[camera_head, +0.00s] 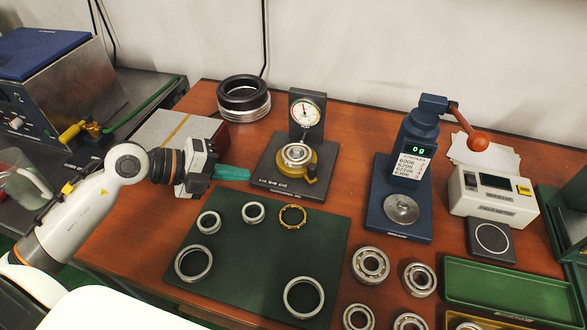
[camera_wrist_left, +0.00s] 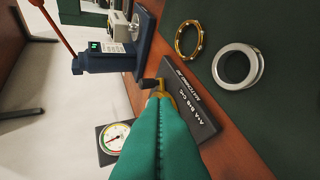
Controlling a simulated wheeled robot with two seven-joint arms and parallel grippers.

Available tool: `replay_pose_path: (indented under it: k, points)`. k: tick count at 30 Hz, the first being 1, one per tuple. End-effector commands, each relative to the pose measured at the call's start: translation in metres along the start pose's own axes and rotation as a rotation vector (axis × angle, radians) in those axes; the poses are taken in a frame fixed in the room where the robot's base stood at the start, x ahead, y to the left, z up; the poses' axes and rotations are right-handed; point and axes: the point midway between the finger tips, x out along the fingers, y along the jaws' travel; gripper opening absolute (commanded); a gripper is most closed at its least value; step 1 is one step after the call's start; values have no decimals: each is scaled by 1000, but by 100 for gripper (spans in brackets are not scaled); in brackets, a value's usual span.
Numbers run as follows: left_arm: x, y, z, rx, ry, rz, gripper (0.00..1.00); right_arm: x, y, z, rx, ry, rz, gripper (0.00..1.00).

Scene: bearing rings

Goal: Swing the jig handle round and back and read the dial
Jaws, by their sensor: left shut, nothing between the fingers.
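The jig (camera_head: 265,182) is a dark base plate carrying a gold turntable with a bearing ring (camera_head: 297,154) on it. Its short handle ends in a dark knob (camera_head: 311,171) at the front right of the turntable; the knob also shows in the left wrist view (camera_wrist_left: 148,84). The round white dial (camera_head: 305,112) stands upright behind; its reading is too small to tell. My left gripper (camera_head: 247,174) has its teal fingers together and empty, just left of the jig plate. In the left wrist view the fingers (camera_wrist_left: 160,98) hide most of the turntable. My right gripper is not in view.
A green mat (camera_head: 255,255) with several rings lies in front of the jig. A blue press (camera_head: 400,190) with a red-knobbed lever stands to the right. Stacked rings (camera_head: 243,100) stand behind left. Several bearings and a green tray (camera_head: 505,288) lie at front right.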

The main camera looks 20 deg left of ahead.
Motion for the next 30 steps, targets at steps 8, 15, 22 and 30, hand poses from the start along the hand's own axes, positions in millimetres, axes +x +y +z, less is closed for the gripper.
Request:
replay_pose_path:
  k: [8, 15, 22, 30]
  points:
    - [7, -1, -4, -9, 22, 17, 0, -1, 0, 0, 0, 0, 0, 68]
    - [53, 1, -5, -9, 20, 20, 0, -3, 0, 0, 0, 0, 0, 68]
    - [100, 5, -6, -9, 20, 18, 0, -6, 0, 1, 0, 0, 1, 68]
    - [125, 19, -6, -9, 21, 14, 0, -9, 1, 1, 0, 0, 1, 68]
